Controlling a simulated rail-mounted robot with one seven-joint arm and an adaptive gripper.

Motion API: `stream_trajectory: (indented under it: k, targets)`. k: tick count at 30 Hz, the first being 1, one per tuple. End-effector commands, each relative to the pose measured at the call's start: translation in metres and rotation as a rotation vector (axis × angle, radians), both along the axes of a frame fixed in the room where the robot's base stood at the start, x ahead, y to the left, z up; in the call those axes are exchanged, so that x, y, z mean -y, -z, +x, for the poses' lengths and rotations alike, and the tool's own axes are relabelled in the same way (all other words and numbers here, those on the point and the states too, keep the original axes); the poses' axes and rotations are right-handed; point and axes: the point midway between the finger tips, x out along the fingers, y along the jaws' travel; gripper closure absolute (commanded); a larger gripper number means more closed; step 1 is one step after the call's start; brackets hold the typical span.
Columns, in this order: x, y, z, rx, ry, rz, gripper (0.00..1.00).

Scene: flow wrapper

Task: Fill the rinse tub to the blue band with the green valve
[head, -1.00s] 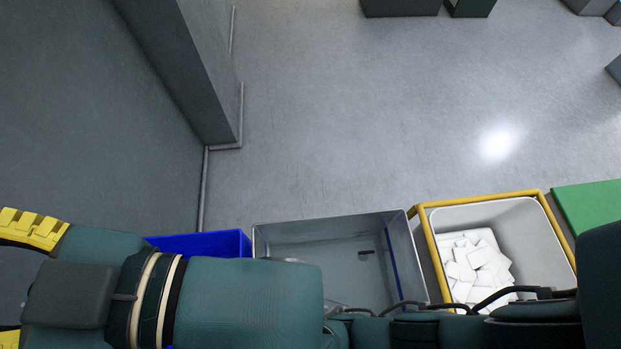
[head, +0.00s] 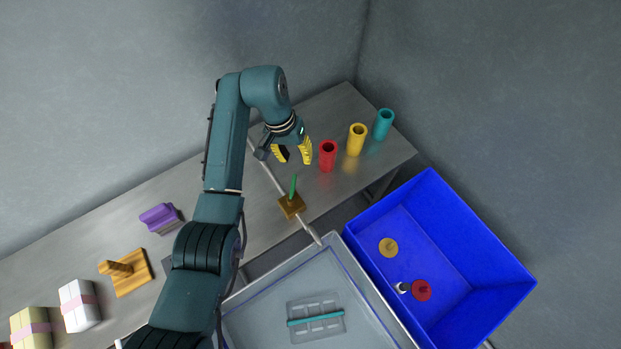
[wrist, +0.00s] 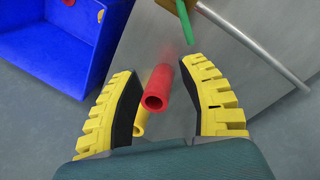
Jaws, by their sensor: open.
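The rinse tub (head: 259,297) is a grey metal tub at the bottom of the head view, with a thin blue band (head: 351,268) along its inner wall. I cannot tell the water level. The green valve handle (head: 293,187) stands on a brass body (head: 291,206) on a pipe whose spout end (head: 310,233) reaches the tub's rim. The handle also shows at the top of the wrist view (wrist: 185,22). My gripper (head: 293,155) is open and empty, above the bench behind the valve, apart from the handle. In the wrist view a red cup (wrist: 163,85) shows between my fingers (wrist: 160,68).
Red (head: 328,156), yellow (head: 356,140) and teal (head: 384,124) cups stand right of my gripper on the metal bench (head: 250,220). A blue bin (head: 485,255) holds small discs. A ribbed tray (head: 315,310) with a teal bar lies in the tub. A purple brush (head: 160,217) stands left.

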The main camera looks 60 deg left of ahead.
Motion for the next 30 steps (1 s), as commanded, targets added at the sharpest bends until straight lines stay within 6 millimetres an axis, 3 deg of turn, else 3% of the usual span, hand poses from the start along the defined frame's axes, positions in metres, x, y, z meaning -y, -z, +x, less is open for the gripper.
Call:
stream_trajectory:
  k: [1, 3, 6, 11, 24, 30]
  targets:
    - [-0.020, -0.005, -0.017, 0.009, -0.049, 0.014, 0.58]
    - [-0.034, -0.005, -0.033, 0.010, -0.090, 0.016, 0.58]
    - [-0.039, 0.000, -0.039, 0.008, -0.108, 0.014, 0.58]
    - [-0.035, 0.026, -0.035, 0.006, -0.106, 0.012, 0.58]
    - [-0.024, 0.129, -0.017, 0.008, -0.105, 0.015, 0.58]
    - [-0.021, 0.153, -0.013, 0.009, -0.105, 0.017, 0.58]
